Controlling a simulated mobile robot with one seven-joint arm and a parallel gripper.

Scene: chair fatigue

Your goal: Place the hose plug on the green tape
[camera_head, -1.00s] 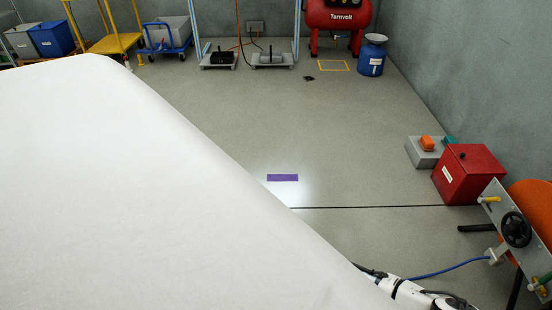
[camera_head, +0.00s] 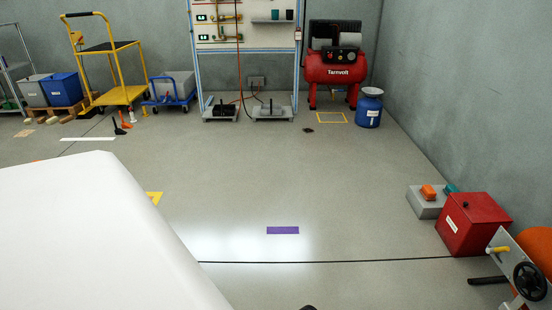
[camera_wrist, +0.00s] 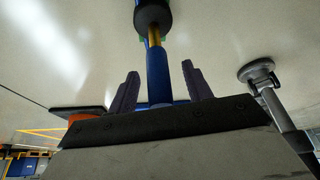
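In the wrist view, the two dark fingers of my gripper (camera_wrist: 161,85) stand apart, with a blue cylinder (camera_wrist: 158,75) between them. A narrow gap shows on each side of the cylinder. It has a brass-coloured part and a black ring (camera_wrist: 153,15) at its far end, and seems to be the hose plug. Small bits of green (camera_wrist: 142,38) show beside the brass part; I cannot tell whether they are the green tape. My gripper does not show clearly in the head view, and no green tape can be made out there.
Purple tape (camera_head: 283,230) lies on open floor. A red box (camera_head: 472,224) and a wheeled crank (camera_head: 530,281) stand at right. A red compressor (camera_head: 336,73), blue canister (camera_head: 369,108) and yellow cart (camera_head: 118,82) line the back. A large white shape blocks the lower left.

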